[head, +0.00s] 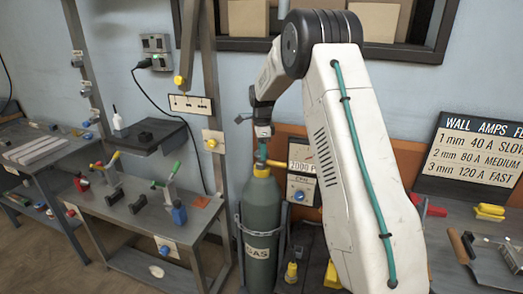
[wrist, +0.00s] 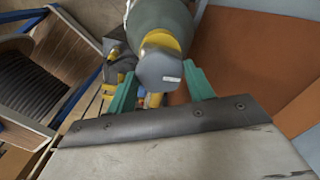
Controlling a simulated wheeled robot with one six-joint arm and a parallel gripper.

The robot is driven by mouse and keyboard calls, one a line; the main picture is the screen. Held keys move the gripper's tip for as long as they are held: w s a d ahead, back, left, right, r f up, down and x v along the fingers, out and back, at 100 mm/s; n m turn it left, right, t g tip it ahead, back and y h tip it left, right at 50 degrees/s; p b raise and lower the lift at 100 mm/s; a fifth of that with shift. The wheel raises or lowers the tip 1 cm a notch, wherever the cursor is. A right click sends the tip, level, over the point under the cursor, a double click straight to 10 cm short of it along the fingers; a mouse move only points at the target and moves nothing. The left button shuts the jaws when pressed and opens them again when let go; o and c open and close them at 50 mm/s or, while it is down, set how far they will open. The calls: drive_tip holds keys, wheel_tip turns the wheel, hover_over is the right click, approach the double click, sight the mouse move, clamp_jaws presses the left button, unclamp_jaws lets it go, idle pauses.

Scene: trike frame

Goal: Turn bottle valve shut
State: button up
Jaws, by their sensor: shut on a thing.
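The gas bottle (head: 261,215) is a dark green cylinder with a pale label, standing upright in a metal stand. Its yellow neck (head: 262,170) is at the top. My gripper (head: 262,150) is over the bottle's top, with teal fingers. In the wrist view my gripper (wrist: 161,88) has one teal finger on each side of the bottle's grey valve (wrist: 159,70), and it is shut on it. The bottle (wrist: 162,18) shows behind the valve, with yellow around the valve. The valve is mostly hidden in the head view, and how far it is turned cannot be told.
An orange-brown panel (head: 388,154) with a box and sign stands close behind the bottle. A workbench (head: 140,215) with clamps and small bottles is at left. A bench (head: 490,250) with tools and an amps sign (head: 472,150) is at right.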

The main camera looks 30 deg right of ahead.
drive_tip(key=shift+s+m, duration=0.15)
drive_tip(key=shift+m, duration=0.45)
drive_tip(key=o, duration=1)
drive_tip(key=shift+c, duration=0.2)
drive_tip(key=shift+r, duration=0.15)
wheel_tip(320, 180, up, 8)
drive_tip(key=shift+f, duration=0.25)
